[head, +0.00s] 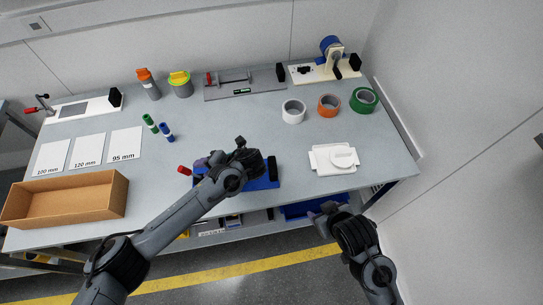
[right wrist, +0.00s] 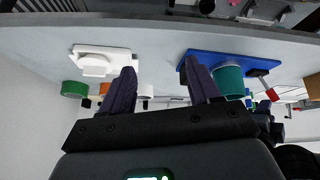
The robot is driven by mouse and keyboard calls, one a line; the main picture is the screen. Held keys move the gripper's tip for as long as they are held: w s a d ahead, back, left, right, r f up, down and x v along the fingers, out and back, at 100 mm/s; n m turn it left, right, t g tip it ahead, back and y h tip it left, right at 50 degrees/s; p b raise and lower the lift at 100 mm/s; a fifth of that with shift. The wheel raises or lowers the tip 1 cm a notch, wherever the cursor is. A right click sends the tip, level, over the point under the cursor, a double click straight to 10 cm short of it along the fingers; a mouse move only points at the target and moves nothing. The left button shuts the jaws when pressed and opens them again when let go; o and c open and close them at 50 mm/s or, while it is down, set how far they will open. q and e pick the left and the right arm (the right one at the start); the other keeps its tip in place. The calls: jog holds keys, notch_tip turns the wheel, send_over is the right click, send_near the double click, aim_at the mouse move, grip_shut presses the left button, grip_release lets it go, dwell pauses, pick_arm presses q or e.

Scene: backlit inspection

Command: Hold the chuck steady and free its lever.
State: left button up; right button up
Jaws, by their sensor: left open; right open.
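The chuck is a teal cylinder (right wrist: 229,82) on a blue base (right wrist: 203,57), seen in the right wrist view. In the head view my left arm covers the cylinder, and part of the blue base (head: 262,183) shows. A red-tipped lever (head: 184,170) sticks out to the left; its red end also shows in the right wrist view (right wrist: 272,95). My left gripper (head: 206,162) is over the chuck's left part, near the lever, open; contact cannot be made out. My right gripper (head: 321,211) is open and empty beyond the table's front edge; its two fingers (right wrist: 164,86) are spread apart.
A white block with a round top (head: 333,159) sits right of the chuck, with white, orange and green tape rolls (head: 328,105) behind. A cardboard box (head: 68,199) and labelled sheets (head: 88,150) lie left.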

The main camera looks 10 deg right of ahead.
jog(key=w+a+r+n+t+y, duration=0.15)
jog(key=w+a+r, duration=0.3)
jog(key=w, duration=0.45)
jog(key=w+a+r+n+t+y, duration=0.1)
jog(key=w+a+r+n+t, duration=0.15)
jog(key=w+r, duration=0.5)
jog(key=w+a+r+n+t+y, duration=0.1)
jog(key=w+a+r+n+t, duration=0.2)
jog(key=w, duration=0.7)
jog(key=w+a+r+n+g+y, duration=0.1)
jog(key=a+n+g+y, duration=0.1)
jog(key=a+n, duration=0.45)
jog(key=a+r+n+g+y, duration=0.2)
jog(key=a+n, duration=0.2)
jog(key=a, duration=0.6)
jog(key=n+g+h, duration=0.8)
jog(key=n+g, duration=0.1)
jog(key=n, duration=0.6)
send_over(273, 171)
jog(key=shift+m, duration=0.25)
jog(key=f, duration=1.8)
jog(key=shift+w, duration=0.25)
jog(key=shift+h, duration=0.25)
jog(key=f, duration=0.9)
jog(key=shift+s+f, duration=0.2)
jog(key=shift+f, duration=0.7)
